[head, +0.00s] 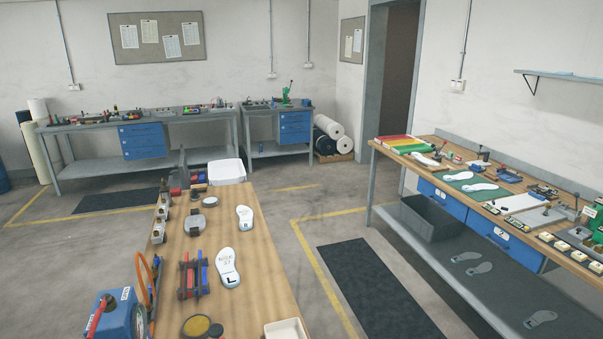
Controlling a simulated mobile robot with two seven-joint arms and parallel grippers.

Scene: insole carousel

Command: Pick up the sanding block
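I cannot pick out the sanding block with certainty at this size. A small grey and dark piece (210,202) lies on the near wooden table (262,290), left of a white insole (244,217); I cannot tell whether it is the block. A second white insole marked L (227,267) lies nearer on the same table. Neither of my grippers shows in the head view.
A crowded bench (475,180) stands right, beyond a dark floor mat (378,290). Floor between is open.

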